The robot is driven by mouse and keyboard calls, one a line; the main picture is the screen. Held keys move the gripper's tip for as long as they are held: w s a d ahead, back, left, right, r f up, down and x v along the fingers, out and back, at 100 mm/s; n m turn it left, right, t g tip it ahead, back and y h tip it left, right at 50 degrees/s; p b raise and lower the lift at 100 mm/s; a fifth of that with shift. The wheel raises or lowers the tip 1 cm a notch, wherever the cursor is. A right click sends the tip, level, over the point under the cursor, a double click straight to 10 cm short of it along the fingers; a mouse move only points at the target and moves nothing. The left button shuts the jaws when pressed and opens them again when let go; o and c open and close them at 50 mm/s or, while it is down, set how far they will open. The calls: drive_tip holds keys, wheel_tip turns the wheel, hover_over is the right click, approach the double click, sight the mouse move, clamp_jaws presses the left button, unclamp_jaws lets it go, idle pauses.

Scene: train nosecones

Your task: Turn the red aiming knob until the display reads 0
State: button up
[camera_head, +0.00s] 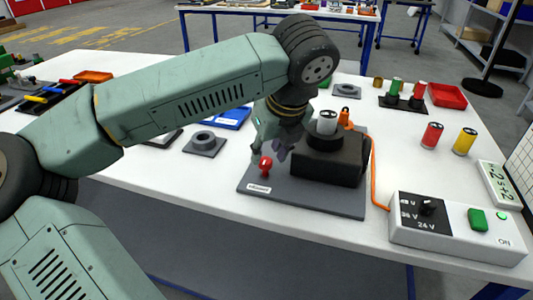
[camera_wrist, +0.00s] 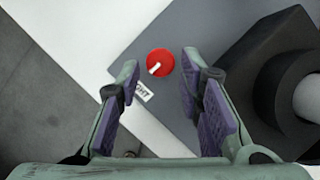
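The red aiming knob (camera_head: 265,165) stands at the front left of a grey base plate (camera_head: 303,200), beside a white label. In the wrist view the red knob (camera_wrist: 160,61) carries a white pointer mark slanting to the lower left. My gripper (camera_head: 270,150) points down over the knob. In the wrist view my gripper (camera_wrist: 161,70) is open, with the knob just beyond and between its fingertips; contact does not show. The display (camera_head: 497,184) at the right table edge shows dark characters including a 2; its full reading is hard to make out.
A black block with a cylinder (camera_head: 328,165) stands on the plate right of my gripper. An orange cable (camera_head: 375,180) runs to a power box (camera_head: 455,228) with a lit green light. Red (camera_head: 432,135) and yellow (camera_head: 464,141) cylinders stand behind it. A grey ring fixture (camera_head: 204,144) lies left.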

sight(265, 167)
drive_tip(key=shift+x, duration=1.45)
drive_tip(key=shift+c, duration=0.3)
clamp_jaws()
